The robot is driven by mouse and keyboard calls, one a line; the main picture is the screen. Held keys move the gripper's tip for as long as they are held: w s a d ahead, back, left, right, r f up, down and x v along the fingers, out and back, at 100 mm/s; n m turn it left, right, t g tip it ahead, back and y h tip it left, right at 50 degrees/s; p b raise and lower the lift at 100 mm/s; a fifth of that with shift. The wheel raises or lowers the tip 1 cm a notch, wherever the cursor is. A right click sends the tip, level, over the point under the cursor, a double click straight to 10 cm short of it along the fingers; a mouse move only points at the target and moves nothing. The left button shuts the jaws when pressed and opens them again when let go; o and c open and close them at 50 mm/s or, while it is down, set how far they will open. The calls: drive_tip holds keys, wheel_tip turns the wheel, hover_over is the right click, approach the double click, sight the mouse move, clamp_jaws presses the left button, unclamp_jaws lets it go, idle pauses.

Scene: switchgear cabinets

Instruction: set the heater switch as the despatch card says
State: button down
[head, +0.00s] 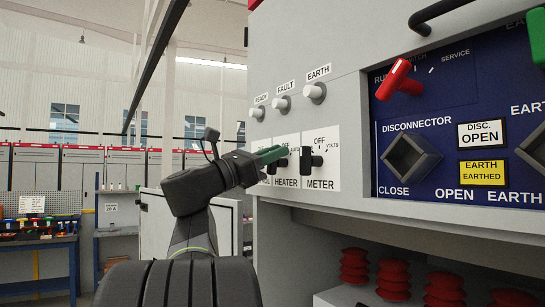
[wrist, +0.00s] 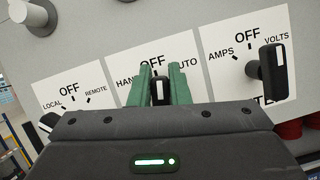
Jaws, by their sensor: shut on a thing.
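The heater switch (head: 283,163) is a small black knob on a white plate marked HEATER, on the grey cabinet front. In the wrist view the knob (wrist: 159,90) stands between the two green fingers of my gripper (wrist: 161,82), which is shut on it. The knob's white mark looks roughly upright, toward OFF, with HAND to the left and AUTO, partly covered, to the right. In the head view my gripper (head: 272,155) reaches the plate from the left and hides part of it. I cannot make out a readable despatch card.
The METER switch (head: 310,160) is close on the right, and a LOCAL/REMOTE switch (wrist: 48,122) is close on the left. READY, FAULT and EARTH lamps (head: 282,103) project above. A blue panel (head: 430,140) with a red handle (head: 398,80) is farther right.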

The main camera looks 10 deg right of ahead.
drive_tip(key=m+g, duration=0.1)
drive_tip(key=m, duration=0.1)
drive_tip(key=m+g, duration=0.1)
drive_tip(key=m, duration=0.1)
drive_tip(key=m+g, duration=0.1)
drive_tip(key=shift+s+d+f+m, duration=0.1)
drive_tip(key=shift+s+f+m, duration=0.1)
drive_tip(key=shift+s+m, duration=0.15)
drive_tip(key=shift+s+f+m+g, duration=0.15)
drive_tip(key=shift+m+g, duration=0.55)
drive_tip(key=shift+m, duration=1.05)
drive_tip(key=shift+y, duration=0.3)
drive_tip(key=shift+d, duration=0.1)
drive_tip(key=c, duration=1.4)
unclamp_jaws()
drive_tip(key=shift+o, duration=0.2)
drive_tip(key=shift+b, duration=0.3)
drive_tip(key=w+b+v, duration=0.1)
drive_tip(key=b+v, duration=0.1)
drive_tip(key=v, duration=1.2)
drive_tip(key=shift+s+b, duration=0.3)
drive_tip(key=shift+s, duration=0.15)
